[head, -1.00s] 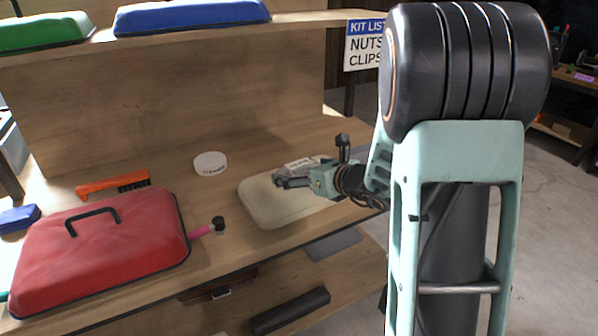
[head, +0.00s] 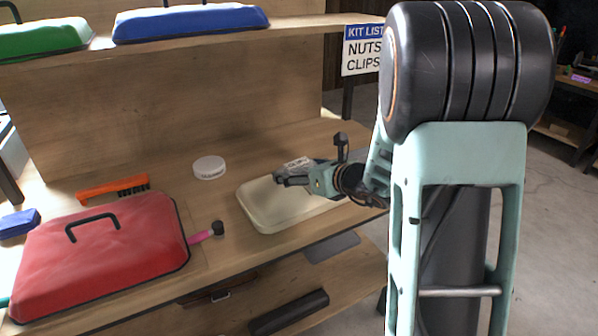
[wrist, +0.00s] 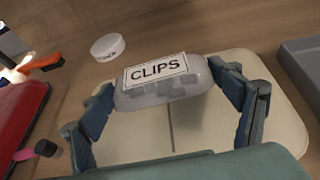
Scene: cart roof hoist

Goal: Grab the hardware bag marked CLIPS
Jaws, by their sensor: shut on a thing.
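The hardware bag marked CLIPS (wrist: 165,92) is a clear, rounded bag with grey pieces inside and a white label that reads CLIPS. In the wrist view it sits between the two fingers of my gripper (wrist: 168,100), which is shut on it from both ends. In the head view my gripper (head: 290,176) is over a cream tray (head: 268,212), and the bag's label (head: 297,163) shows small behind the fingers. The bag appears above the tray; I cannot tell how large the gap is.
A red case (head: 100,250) with a black handle lies at the left. An orange brush (head: 113,188), a white round tub (head: 209,167) and a pink-handled tool (head: 207,233) lie on the bench. A sign (head: 362,50) reads KIT LIST, NUTS, CLIPS. A shelf with blue and green cases runs above.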

